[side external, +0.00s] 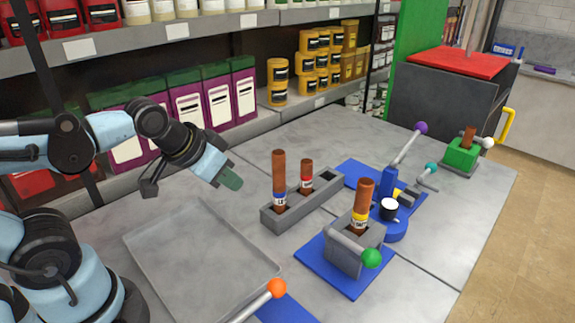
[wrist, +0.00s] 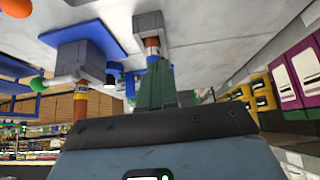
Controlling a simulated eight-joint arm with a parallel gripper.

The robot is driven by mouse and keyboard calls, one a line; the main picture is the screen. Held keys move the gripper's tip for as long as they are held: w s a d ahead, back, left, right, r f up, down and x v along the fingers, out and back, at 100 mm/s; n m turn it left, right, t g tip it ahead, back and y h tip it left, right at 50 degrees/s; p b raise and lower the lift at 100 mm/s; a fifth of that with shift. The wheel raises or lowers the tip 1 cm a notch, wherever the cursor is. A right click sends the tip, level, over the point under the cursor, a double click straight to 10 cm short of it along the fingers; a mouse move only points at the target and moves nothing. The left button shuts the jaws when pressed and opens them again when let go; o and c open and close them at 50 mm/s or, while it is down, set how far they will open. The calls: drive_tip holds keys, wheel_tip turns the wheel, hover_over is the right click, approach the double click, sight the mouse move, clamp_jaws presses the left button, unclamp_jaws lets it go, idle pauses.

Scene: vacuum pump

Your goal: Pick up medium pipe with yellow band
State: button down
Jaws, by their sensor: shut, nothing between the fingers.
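The medium pipe with yellow band (side external: 361,200) is a brown-orange tube standing upright in a grey vise (side external: 350,250) on a blue plate. In the wrist view, which looks upside down, the pipe (wrist: 81,104) is at the left beside a green knob. My gripper (side external: 231,182) has green fingers and is left of the pipe, well apart from it, above the table near the grey pipe rack. The fingers (wrist: 157,85) are shut and empty in the wrist view, and partly hide a pipe behind them.
A grey rack (side external: 310,204) holds a tall blue-banded pipe (side external: 279,180) and a short red-banded pipe (side external: 306,177). An empty grey tray (side external: 190,255) lies in front. A blue fixture (side external: 390,200) with levers stands behind the vise. A green holder (side external: 462,154) with a pipe is farther right.

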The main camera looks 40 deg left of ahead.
drive_tip(key=c, duration=0.8)
unclamp_jaws()
drive_tip(key=m+t+h, duration=0.2)
drive_tip(key=m+h, duration=0.7)
approach(359, 190)
drive_tip(key=shift+h, duration=0.3)
drive_tip(key=shift+x, duration=3.8)
drive_tip(key=shift+w+a+x, duration=0.1)
drive_tip(key=shift+a+x, duration=0.05)
drive_tip(key=shift+x, duration=0.8)
drive_tip(key=shift+w+a+x, duration=0.1)
drive_tip(key=shift+x, duration=0.8)
drive_tip(key=shift+w+a+x, duration=0.1)
drive_tip(key=shift+a+x, duration=0.05)
drive_tip(key=shift+x, duration=0.8)
